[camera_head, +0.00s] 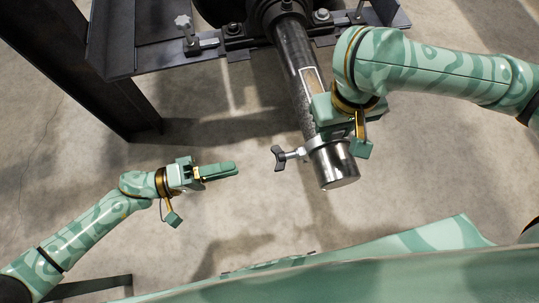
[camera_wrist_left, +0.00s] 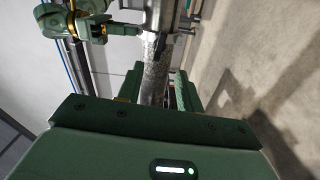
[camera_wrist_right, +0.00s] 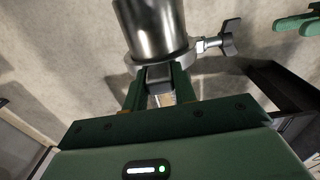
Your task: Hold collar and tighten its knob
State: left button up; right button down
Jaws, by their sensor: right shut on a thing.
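The collar (camera_head: 315,143) is a light metal ring around the lower part of the shaft (camera_head: 297,62), near its shiny end. Its knob (camera_head: 281,157), a dark wing-shaped handle on a short stem, sticks out to the left; in the right wrist view the knob (camera_wrist_right: 229,38) points right. My right gripper (camera_head: 337,128) is shut on the collar, at a block between its fingers in the right wrist view (camera_wrist_right: 160,80). My left gripper (camera_head: 235,169) is open and empty, left of the knob and apart from it. Its fingers frame the shaft in the left wrist view (camera_wrist_left: 158,78).
A dark steel frame (camera_head: 115,60) with a beam and post stands at the upper left. A bearing mount with bolts (camera_head: 235,32) sits on the beam where the shaft comes out. The space between my left gripper and the knob is clear, above bare concrete floor (camera_head: 75,165).

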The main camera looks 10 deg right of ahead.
aim_at(284, 157)
pick_arm(q)
jog(key=shift+d, duration=0.15)
jog(key=shift+m, duration=0.4)
jog(key=d, duration=1.3)
jog(key=shift+d+r, duration=0.2)
jog(key=shift+d, duration=0.1)
